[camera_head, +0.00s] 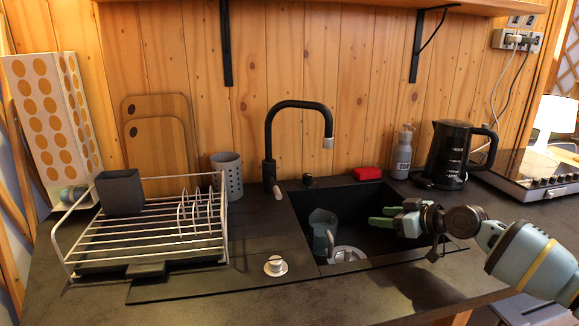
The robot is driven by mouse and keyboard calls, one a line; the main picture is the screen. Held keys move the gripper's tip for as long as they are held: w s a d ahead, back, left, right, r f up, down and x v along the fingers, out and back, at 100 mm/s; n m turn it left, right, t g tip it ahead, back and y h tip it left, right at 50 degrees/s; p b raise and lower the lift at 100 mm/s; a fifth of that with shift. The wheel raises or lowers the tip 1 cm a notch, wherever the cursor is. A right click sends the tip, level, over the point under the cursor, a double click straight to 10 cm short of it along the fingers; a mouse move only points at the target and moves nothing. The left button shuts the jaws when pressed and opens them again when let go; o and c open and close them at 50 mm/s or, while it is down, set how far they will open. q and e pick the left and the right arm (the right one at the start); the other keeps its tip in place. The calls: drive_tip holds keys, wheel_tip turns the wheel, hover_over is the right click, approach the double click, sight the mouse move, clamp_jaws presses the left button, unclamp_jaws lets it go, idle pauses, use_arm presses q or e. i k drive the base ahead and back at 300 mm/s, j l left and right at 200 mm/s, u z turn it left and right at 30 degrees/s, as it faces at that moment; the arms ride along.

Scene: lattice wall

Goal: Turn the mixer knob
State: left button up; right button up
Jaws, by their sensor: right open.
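The black mixer tap (268,150) stands behind the sink's left side, its curved spout reaching right over the basin. A small dark lever (277,190) sticks out low at its base; I take this as the mixer knob, and its exact angle is too small to tell. My right gripper (379,216), with green fingers, is open over the right part of the sink, to the right of the tap and clear of it. Its arm comes in from the right. My left gripper is not in view.
The black sink (365,258) holds a grey-green jug (322,230). A wire dish rack (150,238) is at left. A soap bottle (402,155), red sponge (367,173) and black kettle (446,155) stand behind the sink.

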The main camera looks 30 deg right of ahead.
sight(306, 179)
drive_tip(key=i, duration=1)
